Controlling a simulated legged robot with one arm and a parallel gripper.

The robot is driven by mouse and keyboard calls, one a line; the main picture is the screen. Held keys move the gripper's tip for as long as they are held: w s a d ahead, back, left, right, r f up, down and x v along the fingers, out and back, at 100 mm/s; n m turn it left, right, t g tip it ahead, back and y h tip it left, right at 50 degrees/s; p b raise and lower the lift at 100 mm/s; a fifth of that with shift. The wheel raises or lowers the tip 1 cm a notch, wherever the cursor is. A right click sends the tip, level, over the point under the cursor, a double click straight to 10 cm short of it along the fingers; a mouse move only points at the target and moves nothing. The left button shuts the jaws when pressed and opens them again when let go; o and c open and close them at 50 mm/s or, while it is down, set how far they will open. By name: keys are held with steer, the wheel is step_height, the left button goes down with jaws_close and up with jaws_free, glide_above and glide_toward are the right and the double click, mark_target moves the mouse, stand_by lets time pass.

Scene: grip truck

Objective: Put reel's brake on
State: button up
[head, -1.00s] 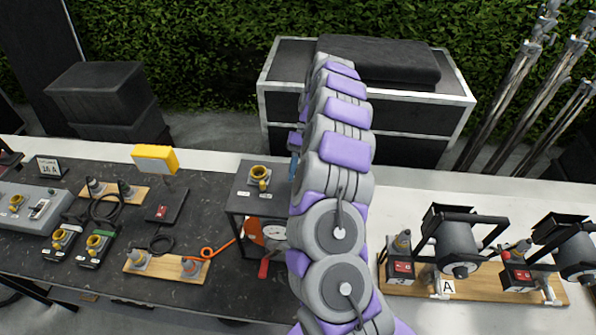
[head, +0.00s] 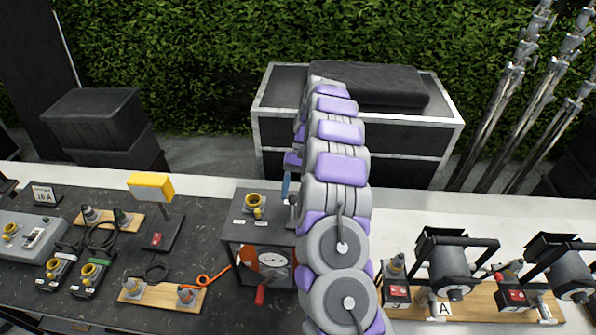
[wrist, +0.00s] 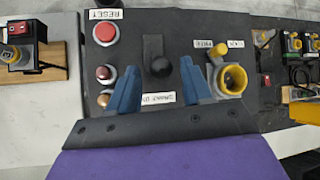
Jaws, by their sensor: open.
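The reel unit (head: 231,232) is a dark box on the bench, with an orange drum (head: 250,257) and a red handle (head: 262,292) on its front. A label by the knob is upside down and hard to read. My gripper (wrist: 160,75) is open, its blue fingers on either side of the knob in the picture. Contact cannot be told. In the head view my arm hides the unit's right side.
Lamp units on wooden boards, one marked A (head: 443,309), stand to the right. A black case (head: 354,130) stands behind.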

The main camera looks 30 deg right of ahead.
steer(key=p+v, duration=0.2)
steer(key=shift+d+r+p, duration=0.15)
steer(key=shift+r+p, duration=0.15)
steer(key=shift+p, duration=0.1)
steer(key=p+v, duration=0.2)
steer(key=p, duration=0.2)
steer(key=shift+w+d+p, duration=0.15)
steer(key=shift+w+p, duration=0.05)
steer(key=shift+p, duration=0.1)
steer(key=shift+w, duration=0.1)
